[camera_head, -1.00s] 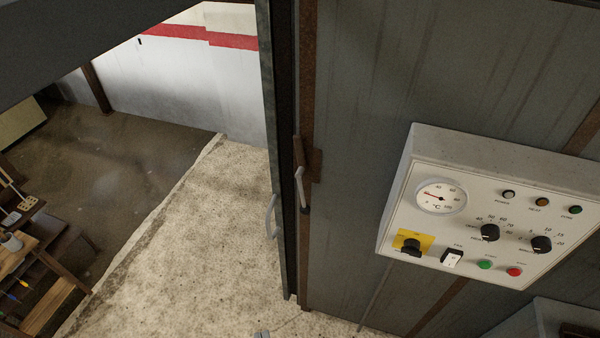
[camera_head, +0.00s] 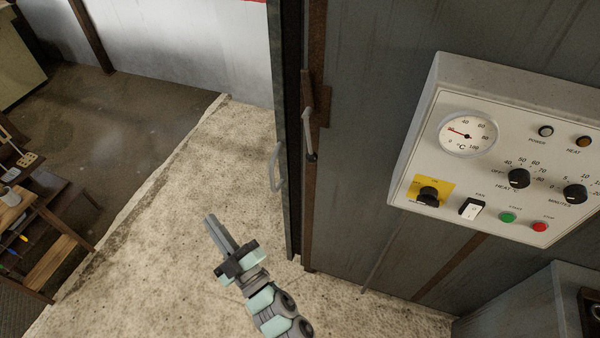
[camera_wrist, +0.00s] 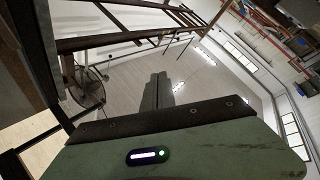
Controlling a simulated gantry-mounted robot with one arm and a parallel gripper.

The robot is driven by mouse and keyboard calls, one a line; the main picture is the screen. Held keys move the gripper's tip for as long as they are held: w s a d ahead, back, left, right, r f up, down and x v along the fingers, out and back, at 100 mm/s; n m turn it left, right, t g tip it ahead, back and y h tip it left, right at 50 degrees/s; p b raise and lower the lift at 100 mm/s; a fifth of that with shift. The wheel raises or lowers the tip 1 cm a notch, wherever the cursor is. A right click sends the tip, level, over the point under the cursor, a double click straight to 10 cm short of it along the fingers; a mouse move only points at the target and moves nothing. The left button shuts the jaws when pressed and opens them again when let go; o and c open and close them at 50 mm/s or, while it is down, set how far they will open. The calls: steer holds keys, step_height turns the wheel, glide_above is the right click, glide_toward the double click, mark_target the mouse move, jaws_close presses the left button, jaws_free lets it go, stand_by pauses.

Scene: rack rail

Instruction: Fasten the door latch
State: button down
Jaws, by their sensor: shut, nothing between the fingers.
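The door (camera_head: 287,130) shows nearly edge-on in the head view, with a pale grey pull handle (camera_head: 277,165) on its left side. The latch (camera_head: 310,135) is a grey lever on a rusty plate, on the frame just right of the door edge. The lever hangs roughly downward, leaning slightly. My gripper (camera_head: 212,222) is shut and empty, below and left of the door handle, apart from door and latch. In the wrist view my shut fingers (camera_wrist: 158,88) point up toward the room's ceiling; neither door latch nor handle can be made out there.
A control box (camera_head: 490,150) with a dial, knobs and buttons juts from the wall right of the latch. A wooden table (camera_head: 25,215) with small items stands at far left. The concrete floor (camera_head: 165,200) left of the door is clear. A grey cabinet (camera_head: 545,305) is at lower right.

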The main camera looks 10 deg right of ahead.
steer(key=w+d+f+g+h+b, duration=0.2)
steer(key=w+d+f+h+b, duration=0.5)
steer(key=w+d+f+h, duration=0.15)
steer(key=w+d+r+m+h+b, duration=0.1)
steer(key=d+r+m+h+b, duration=0.1)
steer(key=d+h, duration=0.6)
steer(key=shift+d+r+b, duration=0.45)
steer(key=shift+r+b, duration=0.1)
steer(key=shift+b, duration=0.4)
steer(key=w+d, duration=0.7)
steer(key=w, duration=0.2)
steer(key=shift+d+f+p, duration=0.15)
steer(key=shift+d+p, duration=0.05)
steer(key=shift+p, duration=0.2)
